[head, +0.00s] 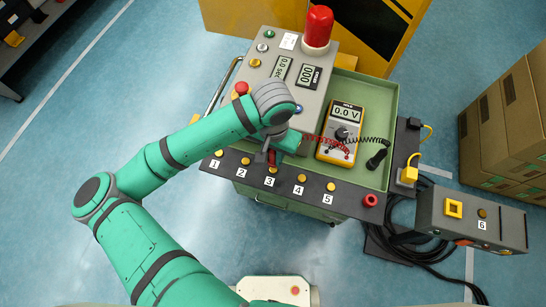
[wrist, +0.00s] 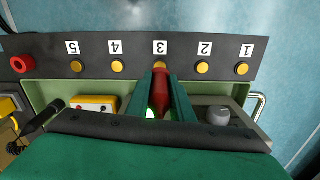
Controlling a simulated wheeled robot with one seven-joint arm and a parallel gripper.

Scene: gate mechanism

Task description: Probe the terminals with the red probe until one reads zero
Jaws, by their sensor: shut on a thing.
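My gripper (head: 271,157) is shut on the red probe (wrist: 161,100), which lies between its two green fingers in the wrist view. The probe's tip end is at the yellow terminal 3 (wrist: 160,65); I cannot tell if it touches. Terminal 1 (head: 219,153), terminal 2 (head: 246,161), terminal 4 (head: 301,178) and terminal 5 (head: 331,186) sit along the same dark strip. Terminal 6 (head: 482,212) is on a separate grey box at the right. The yellow meter (head: 332,153) shows 0.0 V. A coiled red lead runs from it towards my gripper.
The green cart tray (head: 383,115) carries a grey control box (head: 262,72) with a red beacon (head: 318,27). A black probe (head: 376,160) lies right of the meter. A red round fitting (head: 370,200) ends the strip. Cartons (head: 508,110) and black cables (head: 400,262) are at the right.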

